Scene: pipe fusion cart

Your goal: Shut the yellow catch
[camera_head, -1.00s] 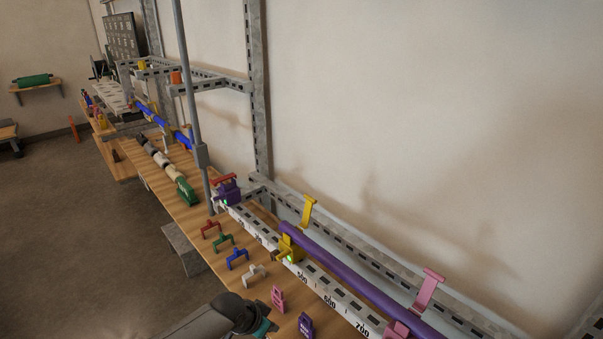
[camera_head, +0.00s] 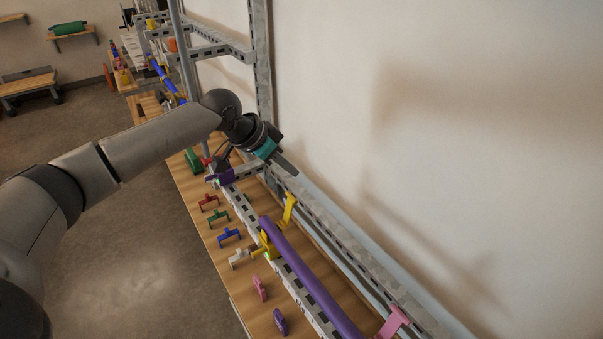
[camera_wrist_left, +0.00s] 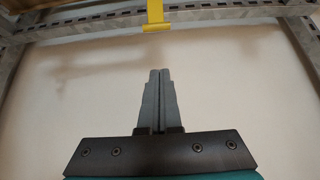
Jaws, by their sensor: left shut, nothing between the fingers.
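The yellow catch stands open in the head view. Its yellow arm (camera_head: 288,209) is swung up and leans back toward the wall, and its yellow base (camera_head: 265,241) is beside the purple pipe (camera_head: 308,273) on the rail. My left gripper (camera_head: 294,172) is shut and empty, above and beyond the catch's arm, near the wall. In the left wrist view, its closed fingers (camera_wrist_left: 160,72) point at the yellow arm's end (camera_wrist_left: 155,20), with a gap between them. My right gripper is not in view.
A purple clamp (camera_head: 222,178) sits on the rail under my left wrist. A pink open catch (camera_head: 393,322) is at the near end. Red, green, blue and white brackets and pink and purple tags lie on the wooden bench. A grey upright (camera_head: 263,80) stands close to my left wrist.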

